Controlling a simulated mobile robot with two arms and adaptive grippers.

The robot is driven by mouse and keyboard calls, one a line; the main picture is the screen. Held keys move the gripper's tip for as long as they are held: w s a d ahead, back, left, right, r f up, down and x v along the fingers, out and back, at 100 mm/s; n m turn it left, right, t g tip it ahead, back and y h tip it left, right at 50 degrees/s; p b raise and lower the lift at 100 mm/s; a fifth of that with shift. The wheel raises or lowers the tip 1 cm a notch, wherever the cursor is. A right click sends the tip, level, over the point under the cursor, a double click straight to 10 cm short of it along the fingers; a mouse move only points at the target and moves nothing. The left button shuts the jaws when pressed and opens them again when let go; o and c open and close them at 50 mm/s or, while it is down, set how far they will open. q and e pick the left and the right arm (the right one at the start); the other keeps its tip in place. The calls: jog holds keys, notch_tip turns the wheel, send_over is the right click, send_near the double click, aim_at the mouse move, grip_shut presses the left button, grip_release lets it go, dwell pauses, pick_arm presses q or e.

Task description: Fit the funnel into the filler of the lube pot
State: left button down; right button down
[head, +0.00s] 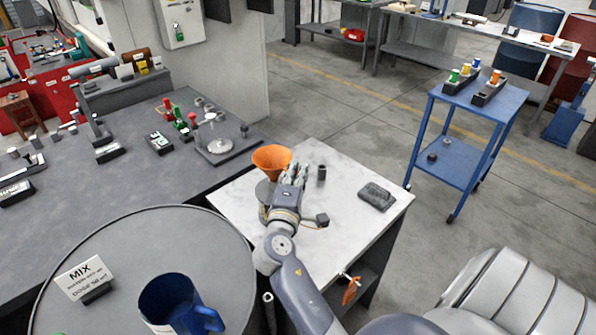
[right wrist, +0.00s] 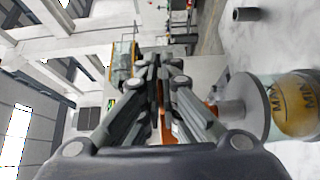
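The orange funnel (head: 271,157) is wide mouth up above the small white-topped table in the head view. My right gripper (head: 293,172) is at its right side. In the right wrist view the fingers (right wrist: 155,62) are closed together, with orange funnel wall (right wrist: 162,118) between them. The lube pot shows there with a grey lid and an amber body marked MAX and MIN (right wrist: 297,102). Its short grey filler (right wrist: 230,109) points toward the funnel. Fingers hide much of the funnel, so I cannot tell whether its spout is inside the filler. My left gripper is out of view.
A dark cylinder (head: 321,173) and a dark grey folded item (head: 376,197) are on the white table (head: 348,215). A drum top (head: 130,235) with a blue jug (head: 172,302) and MIX sign (head: 85,279) is front left. A blue trolley (head: 450,160) stands right.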

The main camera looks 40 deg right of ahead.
jog(key=shift+f+b, duration=0.45)
jog(key=shift+f, duration=0.15)
jog(key=c, duration=1.7)
grip_release()
jog(key=shift+r, duration=0.1)
jog(key=shift+a, duration=0.1)
